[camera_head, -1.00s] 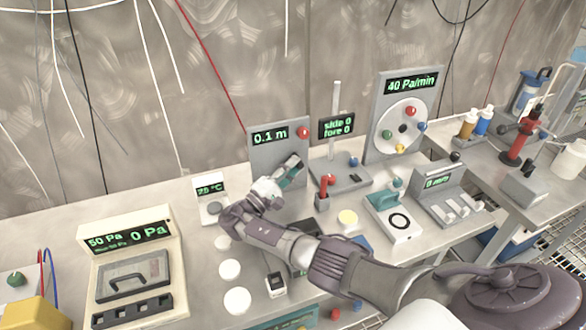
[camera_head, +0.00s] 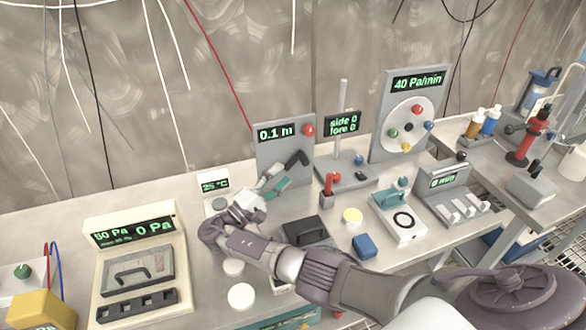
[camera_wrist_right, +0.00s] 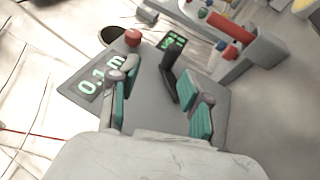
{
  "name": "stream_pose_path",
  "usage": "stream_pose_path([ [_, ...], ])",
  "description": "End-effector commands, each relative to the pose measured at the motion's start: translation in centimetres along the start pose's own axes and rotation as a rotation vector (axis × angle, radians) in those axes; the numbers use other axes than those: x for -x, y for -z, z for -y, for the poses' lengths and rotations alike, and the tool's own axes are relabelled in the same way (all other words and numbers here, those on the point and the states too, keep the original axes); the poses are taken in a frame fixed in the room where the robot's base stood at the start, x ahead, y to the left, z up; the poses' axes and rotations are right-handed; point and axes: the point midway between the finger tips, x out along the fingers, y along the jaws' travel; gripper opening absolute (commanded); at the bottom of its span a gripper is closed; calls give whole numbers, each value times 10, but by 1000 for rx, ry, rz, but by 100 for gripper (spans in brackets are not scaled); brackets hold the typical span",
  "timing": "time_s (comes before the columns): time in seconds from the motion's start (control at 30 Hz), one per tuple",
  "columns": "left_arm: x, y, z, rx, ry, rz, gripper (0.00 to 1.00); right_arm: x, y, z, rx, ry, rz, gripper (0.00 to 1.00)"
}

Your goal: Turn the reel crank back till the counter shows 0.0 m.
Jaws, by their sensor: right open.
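The grey reel panel (camera_head: 265,154) stands upright at the back of the bench. Its green counter (camera_head: 275,133) reads 0.1 m, and a red knob (camera_head: 308,129) sits at its upper right corner. The black crank (camera_head: 297,160) sticks out from the panel's face. My right gripper (camera_head: 274,184) is just in front and lower left of the crank, open and empty. In the right wrist view the teal-padded fingers (camera_wrist_right: 157,98) are apart, and the dark crank (camera_wrist_right: 170,75) shows ahead between them, apparently apart from both pads. My left gripper is out of view.
A post stand with a side/fore display (camera_head: 342,123) and a red-handled block (camera_head: 328,188) stand close right of the reel. A small 25 °C unit (camera_head: 214,187) stands left.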

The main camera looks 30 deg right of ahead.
Motion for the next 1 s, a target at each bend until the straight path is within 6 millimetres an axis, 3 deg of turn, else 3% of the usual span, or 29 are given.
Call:
stream_pose_path([
  [0.1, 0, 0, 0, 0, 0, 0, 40, 26, -1, -8, 0, 2, -2, 48],
  [0.33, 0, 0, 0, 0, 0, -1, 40, 53, -2, -16, 1, 1, 1, 48],
  [1.0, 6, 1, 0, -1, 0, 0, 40, 56, -3, -24, 0, 0, 1, 48],
])
